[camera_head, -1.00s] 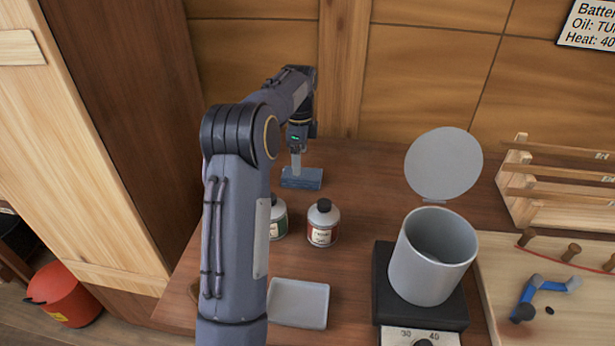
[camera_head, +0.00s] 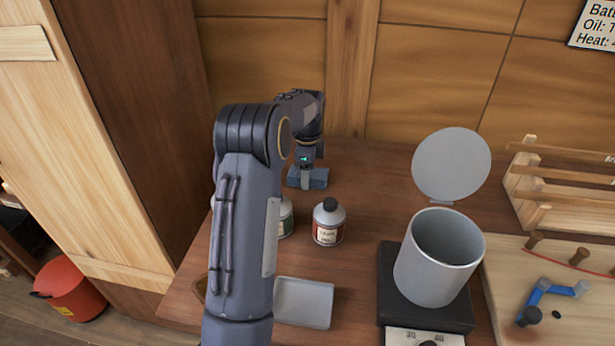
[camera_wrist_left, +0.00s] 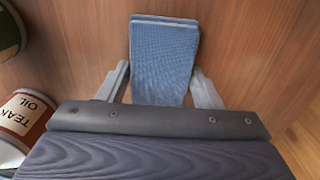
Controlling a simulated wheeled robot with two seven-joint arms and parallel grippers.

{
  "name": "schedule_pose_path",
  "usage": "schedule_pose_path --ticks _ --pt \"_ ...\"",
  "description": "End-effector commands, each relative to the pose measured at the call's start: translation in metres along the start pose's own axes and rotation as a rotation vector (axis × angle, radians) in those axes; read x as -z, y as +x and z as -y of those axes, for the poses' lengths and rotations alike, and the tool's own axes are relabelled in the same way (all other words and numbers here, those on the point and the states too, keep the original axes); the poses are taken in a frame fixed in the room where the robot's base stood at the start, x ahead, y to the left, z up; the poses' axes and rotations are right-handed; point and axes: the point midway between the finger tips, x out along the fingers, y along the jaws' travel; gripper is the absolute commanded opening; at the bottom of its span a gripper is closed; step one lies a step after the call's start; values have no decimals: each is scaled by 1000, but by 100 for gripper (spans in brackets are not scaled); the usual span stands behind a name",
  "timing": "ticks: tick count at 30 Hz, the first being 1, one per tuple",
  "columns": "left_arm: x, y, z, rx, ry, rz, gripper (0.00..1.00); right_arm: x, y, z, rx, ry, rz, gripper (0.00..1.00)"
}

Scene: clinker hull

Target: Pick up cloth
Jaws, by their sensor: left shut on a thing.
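The blue folded cloth (camera_head: 315,178) is at the far end of the wooden table, close to the back wall. In the left wrist view the cloth (camera_wrist_left: 163,58) lies lengthwise between the two grey fingers. My left gripper (camera_head: 307,172) reaches over the table from the left and is shut on the cloth; its fingertips (camera_wrist_left: 165,88) are on either side of it. I cannot tell whether the cloth is clear of the table. My right gripper is not in view.
A red-labelled bottle (camera_head: 328,222) and a green-labelled bottle (camera_head: 285,217) stand nearer than the cloth. A grey tray (camera_head: 304,303) lies near the front. A lidded metal pot (camera_head: 438,258) stands on a heater at right, with a wooden rack (camera_head: 530,190) beyond.

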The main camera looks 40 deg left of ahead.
Motion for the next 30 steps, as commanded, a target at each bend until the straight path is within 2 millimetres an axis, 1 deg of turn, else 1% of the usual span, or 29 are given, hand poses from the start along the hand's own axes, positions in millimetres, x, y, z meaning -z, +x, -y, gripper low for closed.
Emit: schedule_pose_path --ticks 1,2,11,14,17,19,20,23,27,30 --pt "0 0 0 0 0 0 40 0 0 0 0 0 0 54" --pt "0 0 0 0 0 0 36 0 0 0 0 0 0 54" --pt "0 -3 0 1 0 0 36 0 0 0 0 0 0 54" --pt "0 -9 1 2 0 0 36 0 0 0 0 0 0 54" --pt "0 -22 1 5 1 -1 36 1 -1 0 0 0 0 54" --pt "0 -34 1 5 1 -1 36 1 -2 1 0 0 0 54" --pt "0 -39 -4 4 1 -2 36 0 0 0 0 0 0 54" --pt "-2 -60 -23 7 1 -4 36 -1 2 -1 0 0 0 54" --pt "-5 -94 -52 6 1 -4 36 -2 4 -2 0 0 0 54" --pt "-8 -103 -79 4 2 -4 36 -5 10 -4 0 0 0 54"
